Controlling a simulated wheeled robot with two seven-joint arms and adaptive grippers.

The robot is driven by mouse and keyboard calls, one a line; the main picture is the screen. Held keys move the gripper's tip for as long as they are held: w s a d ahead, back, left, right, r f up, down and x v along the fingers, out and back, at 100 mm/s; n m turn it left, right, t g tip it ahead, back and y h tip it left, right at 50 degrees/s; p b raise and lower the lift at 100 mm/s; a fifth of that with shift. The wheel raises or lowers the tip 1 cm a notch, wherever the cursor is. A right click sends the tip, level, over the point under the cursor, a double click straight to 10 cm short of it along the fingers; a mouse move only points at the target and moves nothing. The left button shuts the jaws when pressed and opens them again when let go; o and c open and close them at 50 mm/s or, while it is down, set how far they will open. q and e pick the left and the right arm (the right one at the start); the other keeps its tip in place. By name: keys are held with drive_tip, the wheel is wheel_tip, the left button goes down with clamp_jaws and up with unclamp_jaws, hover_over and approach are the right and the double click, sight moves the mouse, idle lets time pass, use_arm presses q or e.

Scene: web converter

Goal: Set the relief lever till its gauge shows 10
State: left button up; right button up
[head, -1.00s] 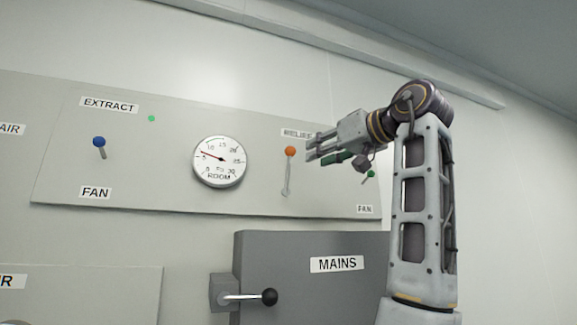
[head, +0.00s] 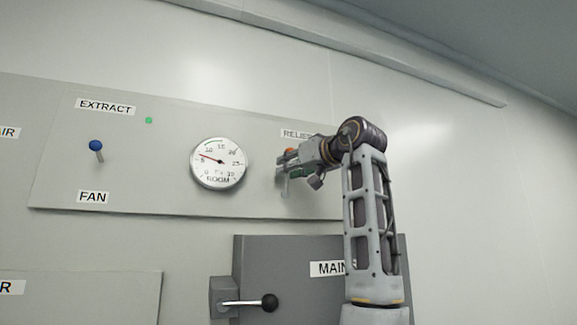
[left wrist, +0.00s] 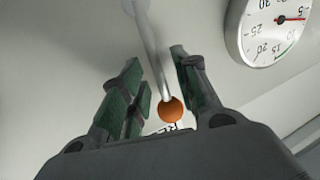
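The relief lever is a pale rod with an orange knob (left wrist: 171,109); in the head view the knob (head: 290,151) is partly covered by my left gripper (head: 282,163). In the left wrist view the green-padded fingers of my left gripper (left wrist: 160,85) are open on either side of the rod, with a gap to it. The round ROOM gauge (head: 218,162) is left of the lever; its red needle points just above 5. The gauge also shows at the upper right of the left wrist view (left wrist: 275,28). My right gripper is not seen.
A blue-knobbed lever (head: 96,147) labelled EXTRACT FAN stands further left on the same panel (head: 150,185). A grey MAINS box (head: 300,295) with a black-knobbed handle (head: 268,302) juts out below.

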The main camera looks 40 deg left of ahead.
use_arm(q)
drive_tip(key=shift+w+a, duration=0.1)
drive_tip(key=shift+a, duration=0.35)
clamp_jaws()
drive_tip(key=shift+r, duration=0.1)
